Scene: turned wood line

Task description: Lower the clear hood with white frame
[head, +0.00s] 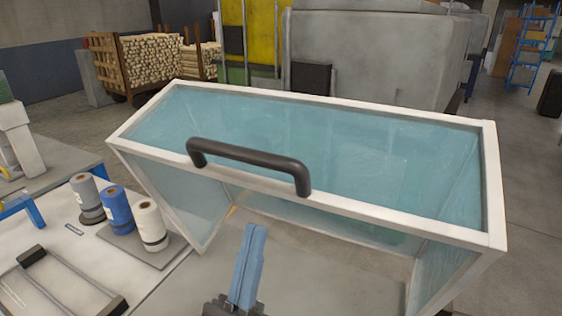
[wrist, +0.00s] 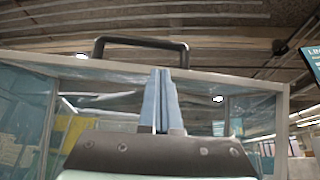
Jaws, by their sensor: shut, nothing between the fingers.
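The clear hood with a white frame (head: 400,216) stands raised and tilted, its front open above the bench. Its panels are clear with a blue-green tint. A dark bar handle (head: 250,157) is fixed along the front top edge of the frame. My gripper (head: 257,232) has blue fingers and is below the handle, apart from it, in front of the hood's open side. In the wrist view the fingers (wrist: 161,72) are together with nothing between them. The handle (wrist: 140,41) shows above and behind them there, and the frame (wrist: 230,78) runs across behind the fingers.
Three spools, grey (head: 88,198), blue (head: 116,209) and white (head: 150,226), stand on the bench left of the hood. A dark-handled frame (head: 70,280) lies at the front left. Carts of stacked wood (head: 150,62) and a grey machine (head: 375,50) stand behind.

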